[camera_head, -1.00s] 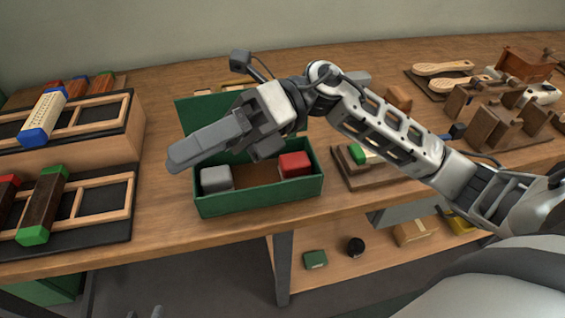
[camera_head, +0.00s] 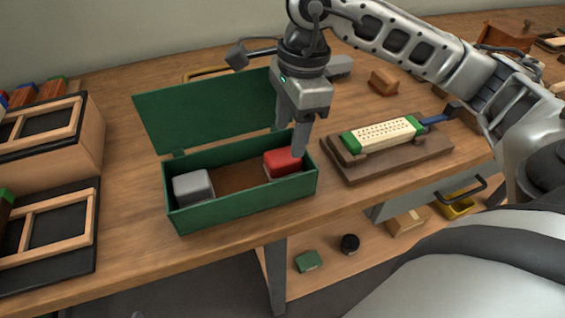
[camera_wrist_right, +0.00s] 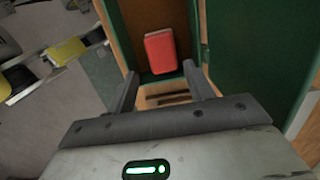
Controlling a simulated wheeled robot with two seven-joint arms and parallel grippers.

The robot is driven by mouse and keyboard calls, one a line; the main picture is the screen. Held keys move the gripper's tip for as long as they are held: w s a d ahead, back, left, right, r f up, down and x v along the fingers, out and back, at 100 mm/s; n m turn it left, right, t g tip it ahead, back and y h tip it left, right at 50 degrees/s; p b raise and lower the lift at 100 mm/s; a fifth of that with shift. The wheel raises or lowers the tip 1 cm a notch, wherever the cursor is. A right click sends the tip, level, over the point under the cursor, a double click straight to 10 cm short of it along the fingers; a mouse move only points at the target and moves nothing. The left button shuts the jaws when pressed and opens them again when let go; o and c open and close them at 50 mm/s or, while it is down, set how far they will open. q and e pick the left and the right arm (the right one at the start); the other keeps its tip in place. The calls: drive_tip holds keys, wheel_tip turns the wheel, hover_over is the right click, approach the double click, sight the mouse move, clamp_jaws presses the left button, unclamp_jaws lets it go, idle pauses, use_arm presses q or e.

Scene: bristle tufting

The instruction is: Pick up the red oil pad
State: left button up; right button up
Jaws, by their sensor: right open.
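The red oil pad (camera_head: 281,166) sits in the right end of an open green box (camera_head: 243,205) on the workbench. It also shows in the right wrist view (camera_wrist_right: 160,52), just beyond the fingertips. My right gripper (camera_head: 290,140) points down over the right end of the box, with its fingers apart. One fingertip shows in front of the red pad in the head view; whether it touches cannot be told. In the right wrist view nothing is between the fingers (camera_wrist_right: 162,82). A grey pad (camera_head: 193,187) lies in the box's left end. My left gripper is not in view.
The green lid (camera_head: 205,112) stands open behind the box. Right of the box, a brush block with green ends (camera_head: 382,135) rests on a wooden fixture (camera_head: 390,167). Racks with wooden frames (camera_head: 45,235) stand at the left. A small wooden block (camera_head: 384,80) lies farther back.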

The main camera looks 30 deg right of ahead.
sight(283, 155)
drive_tip(key=shift+w+a+f, duration=0.1)
drive_tip(key=shift+a+f, duration=0.1)
drive_tip(key=shift+f, duration=0.95)
drive_tip(key=shift+w+a+f, duration=0.15)
drive_tip(key=shift+f, duration=1)
drive_tip(key=shift+w+a+f, duration=0.1)
drive_tip(key=shift+a+f, duration=0.1)
drive_tip(key=shift+f, duration=0.95)
drive_tip(key=c, duration=0.8)
